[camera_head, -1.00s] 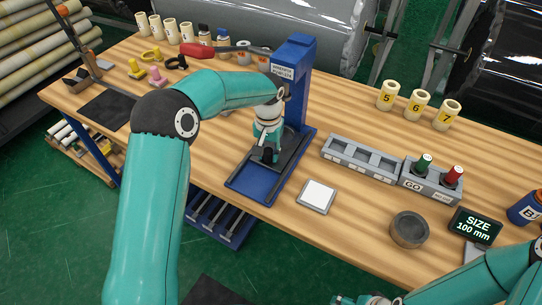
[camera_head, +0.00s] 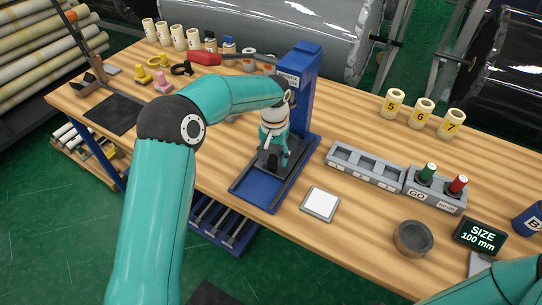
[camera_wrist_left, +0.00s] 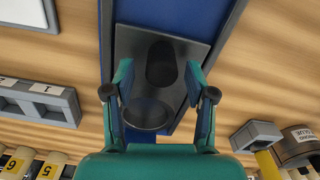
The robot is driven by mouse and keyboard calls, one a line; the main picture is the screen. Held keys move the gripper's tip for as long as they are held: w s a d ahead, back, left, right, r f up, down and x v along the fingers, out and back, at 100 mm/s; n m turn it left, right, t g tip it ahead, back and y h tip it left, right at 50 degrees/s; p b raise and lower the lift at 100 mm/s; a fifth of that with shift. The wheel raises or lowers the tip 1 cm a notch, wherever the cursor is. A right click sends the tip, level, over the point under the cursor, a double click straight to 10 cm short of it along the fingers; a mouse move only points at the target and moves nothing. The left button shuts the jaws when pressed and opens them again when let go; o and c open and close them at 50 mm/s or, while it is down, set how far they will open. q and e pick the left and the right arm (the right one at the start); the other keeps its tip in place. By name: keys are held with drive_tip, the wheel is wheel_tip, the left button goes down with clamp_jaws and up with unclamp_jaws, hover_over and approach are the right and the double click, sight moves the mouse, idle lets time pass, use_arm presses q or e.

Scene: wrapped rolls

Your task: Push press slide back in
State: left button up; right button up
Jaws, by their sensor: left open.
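The blue press (camera_head: 297,85) stands on the bench with a low blue base (camera_head: 252,196) reaching towards the front edge. Its slide, a dark grey plate (camera_wrist_left: 132,42), lies on the base. In the left wrist view a dark cylinder (camera_wrist_left: 160,64) and a round, cup-like feature (camera_wrist_left: 147,113) show on the plate. My left gripper (camera_head: 271,162) is over the slide, in front of the press column. In the left wrist view its open fingers (camera_wrist_left: 160,70) lie to either side of the dark cylinder. I cannot tell whether they touch it. My right gripper is out of view.
Right of the press are a white-topped square pad (camera_head: 320,203), a grey slotted rack (camera_head: 365,165), a GO gauge holder (camera_head: 435,188) and a dark round ring (camera_head: 413,238). Numbered rolls (camera_head: 422,113) stand behind. A red-handled tool (camera_head: 205,58) lies back left.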

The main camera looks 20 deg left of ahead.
use_arm(q)
wheel_tip(320, 180, up, 11)
idle(0.3)
drive_tip(key=shift+f, duration=0.15)
idle(0.3)
